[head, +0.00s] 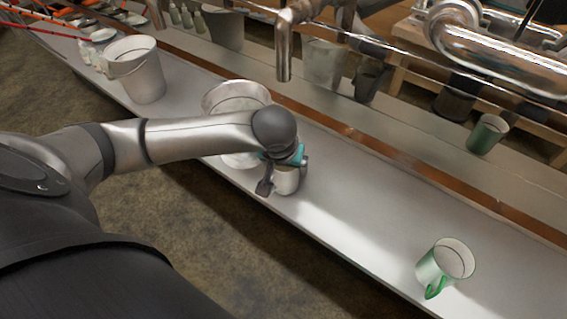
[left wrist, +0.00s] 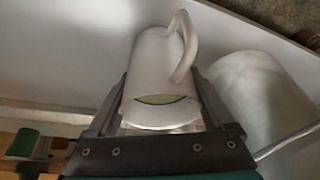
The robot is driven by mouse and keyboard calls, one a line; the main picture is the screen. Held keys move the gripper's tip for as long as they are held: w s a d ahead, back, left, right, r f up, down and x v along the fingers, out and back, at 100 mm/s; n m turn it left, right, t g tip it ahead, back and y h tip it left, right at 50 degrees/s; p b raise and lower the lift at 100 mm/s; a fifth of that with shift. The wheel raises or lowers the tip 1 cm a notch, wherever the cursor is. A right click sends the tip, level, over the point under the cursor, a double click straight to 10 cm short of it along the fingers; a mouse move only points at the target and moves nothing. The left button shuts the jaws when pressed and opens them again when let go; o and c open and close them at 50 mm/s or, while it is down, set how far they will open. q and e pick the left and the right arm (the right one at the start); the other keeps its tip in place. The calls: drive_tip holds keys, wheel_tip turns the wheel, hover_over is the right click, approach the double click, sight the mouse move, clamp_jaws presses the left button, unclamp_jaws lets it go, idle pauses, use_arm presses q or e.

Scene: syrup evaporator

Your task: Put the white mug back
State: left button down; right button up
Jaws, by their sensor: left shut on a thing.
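The white mug (head: 287,183) is held in my left gripper (head: 284,177), low over the metal counter and just right of a white bucket. In the left wrist view the mug (left wrist: 158,72) sits between the two fingers of the left gripper (left wrist: 162,103), with its handle curving up and to the right. My gripper covers much of the mug in the head view. I cannot tell whether the mug's base touches the counter. My right gripper is not in view.
The white bucket (head: 222,100) stands beside the mug; another bucket (head: 140,72) stands further left. A white mug with a green handle (head: 445,262) stands at the right. A metal spout (head: 284,50) hangs above. The counter (head: 350,215) between the mugs is clear.

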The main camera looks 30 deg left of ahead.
use_arm(q)
drive_tip(key=shift+w, duration=0.1)
drive_tip(key=shift+r, duration=0.1)
unclamp_jaws()
drive_tip(key=p+v, duration=0.2)
drive_tip(key=v, duration=1)
drive_tip(key=shift+s, duration=0.2)
